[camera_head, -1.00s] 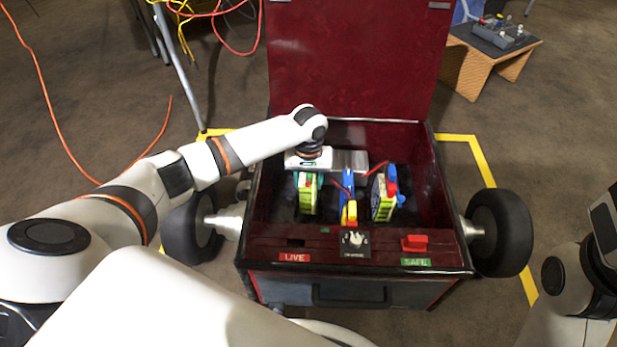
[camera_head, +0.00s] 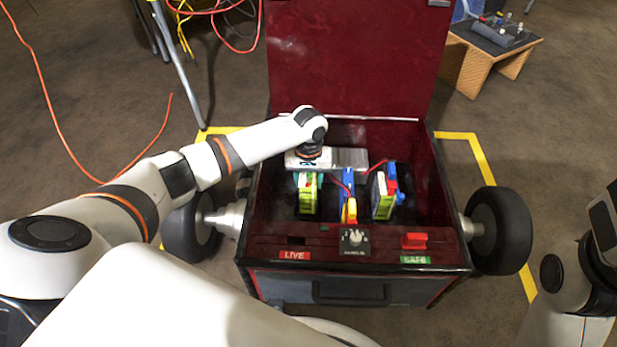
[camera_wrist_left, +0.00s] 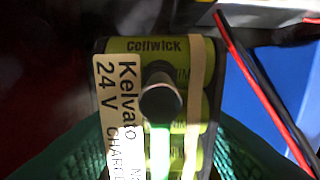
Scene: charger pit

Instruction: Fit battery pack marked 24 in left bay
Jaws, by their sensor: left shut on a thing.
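The battery pack marked 24 V (camera_head: 307,197) has lime-green cells and stands upright in the left part of the red box. In the left wrist view, the pack (camera_wrist_left: 207,62) shows "Kelvato 24 V" on a cream label, with a dark round knob in front. My left gripper (camera_head: 308,179) is shut on the pack from above; its green fingers (camera_wrist_left: 155,150) flank it in the wrist view. The left bay's floor and the pack's lower end are hidden, so I cannot tell whether it is seated.
A second green pack (camera_head: 383,197) with a red and blue top stands to the right. A blue and yellow part (camera_head: 349,200) stands between them. The front panel has a dial (camera_head: 354,238) and a red switch (camera_head: 414,241) by SAFE. The raised lid (camera_head: 350,60) stands behind.

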